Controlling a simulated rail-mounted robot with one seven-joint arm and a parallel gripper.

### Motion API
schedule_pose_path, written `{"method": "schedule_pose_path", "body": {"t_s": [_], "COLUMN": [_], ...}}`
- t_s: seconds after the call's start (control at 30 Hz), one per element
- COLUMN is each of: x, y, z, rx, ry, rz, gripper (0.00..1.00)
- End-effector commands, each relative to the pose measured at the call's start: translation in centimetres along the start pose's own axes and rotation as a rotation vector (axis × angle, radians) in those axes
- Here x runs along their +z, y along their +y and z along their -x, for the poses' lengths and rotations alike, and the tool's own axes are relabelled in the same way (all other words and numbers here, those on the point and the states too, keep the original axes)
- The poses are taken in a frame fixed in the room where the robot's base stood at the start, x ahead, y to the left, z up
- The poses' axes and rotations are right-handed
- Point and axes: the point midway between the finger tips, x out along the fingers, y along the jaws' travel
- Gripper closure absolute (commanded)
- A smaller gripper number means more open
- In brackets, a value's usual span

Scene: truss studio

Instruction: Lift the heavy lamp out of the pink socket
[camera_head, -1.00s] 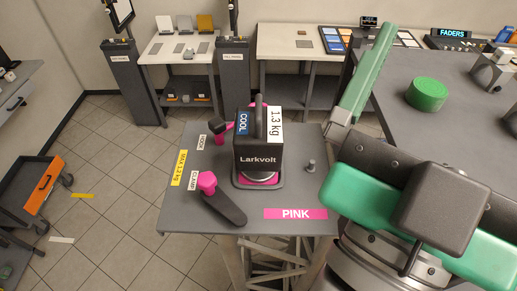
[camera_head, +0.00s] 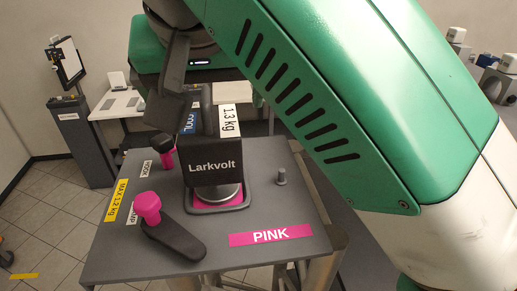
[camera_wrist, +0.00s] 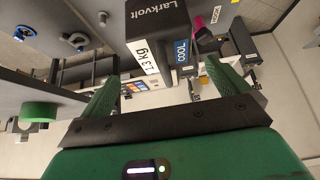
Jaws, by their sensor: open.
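The lamp (camera_head: 212,162) is a black box marked Larkvolt, with a handle (camera_head: 207,110) on top and "1.3 kg" and "COOL" labels. It stands upright in the pink socket (camera_head: 232,201) on a grey stand (camera_head: 285,220). A dark clamp lever (camera_head: 177,240) with a pink knob (camera_head: 148,206) lies at the socket's front left. A black and pink hook part (camera_head: 162,146) is left of the lamp. My gripper (camera_wrist: 160,78) is open, its green fingers apart and empty. The lamp (camera_wrist: 165,28) is ahead of them. In the head view, my arm partly hides the gripper, near the handle.
A yellow "MAX 1.2 kg" label (camera_head: 116,200) is on the stand's left edge. A dark post with a screen (camera_head: 72,110) and a pale table (camera_head: 118,104) are behind. My arm fills the right side.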

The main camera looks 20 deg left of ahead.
Motion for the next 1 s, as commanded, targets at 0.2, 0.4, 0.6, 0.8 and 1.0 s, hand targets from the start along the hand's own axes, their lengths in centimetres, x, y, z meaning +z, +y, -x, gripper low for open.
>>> {"method": "schedule_pose_path", "body": {"t_s": [0.2, 0.4, 0.6, 0.8, 1.0], "x": [0.1, 0.1, -0.1, -0.1, -0.1], "y": [0.1, 0.0, -0.4, -0.5, -0.6], "z": [-0.5, -2.5, -5.0, -7.6, -7.7], "rx": [0.005, 0.005, 0.006, 0.003, 0.003], "ry": [-0.017, -0.012, -0.013, -0.011, -0.010], "rz": [-0.005, -0.003, -0.003, -0.003, -0.002], "gripper": [0.00, 0.00, 0.00, 0.00, 0.00]}}
